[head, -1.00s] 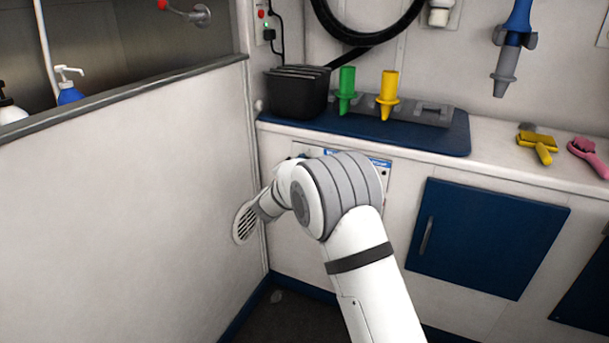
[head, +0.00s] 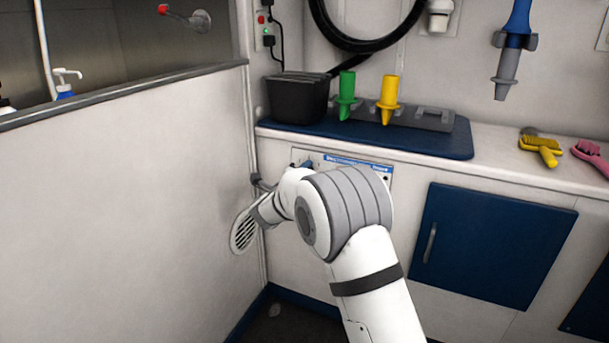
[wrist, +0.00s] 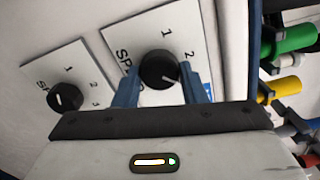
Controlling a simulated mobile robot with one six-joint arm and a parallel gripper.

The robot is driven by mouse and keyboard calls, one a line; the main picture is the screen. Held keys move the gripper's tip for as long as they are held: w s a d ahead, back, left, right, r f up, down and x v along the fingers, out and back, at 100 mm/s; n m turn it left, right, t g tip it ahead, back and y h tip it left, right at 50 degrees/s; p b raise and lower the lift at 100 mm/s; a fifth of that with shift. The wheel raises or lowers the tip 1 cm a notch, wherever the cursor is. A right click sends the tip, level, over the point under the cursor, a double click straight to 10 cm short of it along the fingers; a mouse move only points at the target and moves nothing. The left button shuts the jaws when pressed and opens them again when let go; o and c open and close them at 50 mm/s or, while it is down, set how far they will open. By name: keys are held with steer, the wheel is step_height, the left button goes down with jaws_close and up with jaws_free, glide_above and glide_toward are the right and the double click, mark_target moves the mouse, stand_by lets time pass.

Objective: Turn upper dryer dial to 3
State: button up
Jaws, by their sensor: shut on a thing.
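The upper dryer dial (wrist: 159,70) is a round black knob on a white plate in the wrist view, on the side nearer the counter. My gripper (wrist: 160,76) is shut on it, with one blue finger on each side. Its white pointer line points right and slightly down, past the printed 2. The figure at that spot is hidden by the right finger. The lower dial (wrist: 65,98) is a similar black knob to the left, apart from my fingers. In the head view my arm covers most of the dryer panel (head: 358,163), and the gripped dial cannot be made out.
A green nozzle (head: 347,94) and a yellow nozzle (head: 389,98) stand on the counter above the panel, beside a black bin (head: 297,99). A blue cabinet door (head: 492,243) is on the right.

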steer(key=shift+d+f+m, duration=0.1)
steer(key=shift+f+m, duration=0.05)
steer(key=shift+m, duration=1.35)
steer(key=o, duration=1)
steer(key=shift+c, duration=0.2)
steer(key=p+v, duration=0.2)
steer(key=v, duration=0.6)
steer(key=shift+w, duration=0.1)
